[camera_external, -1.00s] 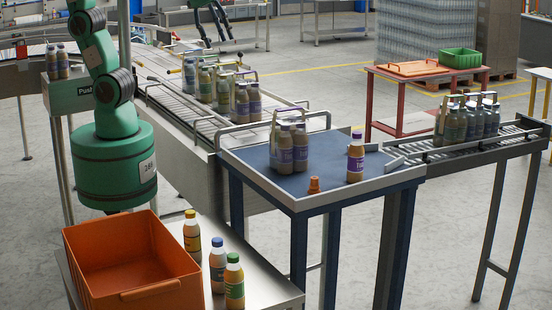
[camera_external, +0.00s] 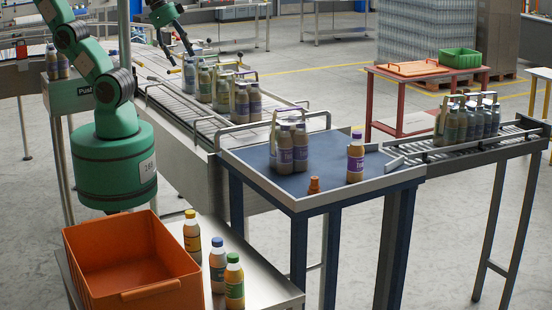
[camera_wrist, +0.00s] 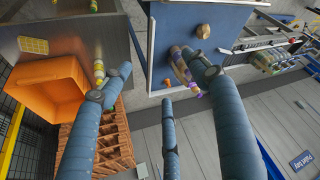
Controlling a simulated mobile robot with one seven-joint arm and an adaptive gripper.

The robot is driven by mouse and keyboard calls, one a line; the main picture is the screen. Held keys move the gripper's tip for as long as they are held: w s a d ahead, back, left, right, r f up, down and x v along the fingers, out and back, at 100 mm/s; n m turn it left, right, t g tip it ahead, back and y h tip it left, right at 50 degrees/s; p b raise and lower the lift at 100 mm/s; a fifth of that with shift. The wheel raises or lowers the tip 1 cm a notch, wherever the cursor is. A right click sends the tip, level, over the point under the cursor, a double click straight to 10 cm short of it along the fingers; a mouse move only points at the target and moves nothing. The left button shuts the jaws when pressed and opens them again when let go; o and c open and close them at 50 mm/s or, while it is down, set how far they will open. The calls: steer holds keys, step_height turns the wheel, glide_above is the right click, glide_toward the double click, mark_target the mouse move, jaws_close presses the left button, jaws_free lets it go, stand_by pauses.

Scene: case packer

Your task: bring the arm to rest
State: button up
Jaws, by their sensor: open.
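My green arm stands at the left in the external view. My gripper (camera_external: 178,50) hangs at the top left, above the far part of the conveyor (camera_external: 165,92) in the picture, with its dark fingers spread. In the wrist view my gripper (camera_wrist: 160,85) shows several thick blue-grey fingers, wide apart, with nothing held between them. The fingers partly cover the blue-topped table and the bottles beyond them in that view. Whether any finger is near the bottles on the conveyor in depth is hard to tell.
An orange crate (camera_external: 78,243) and several capped bottles (camera_external: 217,265) stand on the near bench. The blue-topped table (camera_external: 262,158) holds a bottle pack (camera_external: 285,150), a single bottle (camera_external: 355,160) and a small orange-brown piece (camera_external: 314,185). More packs stand on the conveyors.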

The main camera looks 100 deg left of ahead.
step_height(320, 180, down, 18)
steer(key=b, duration=1.7)
steer(key=shift+r+b, duration=0.25)
steer(key=shift+b, duration=0.05)
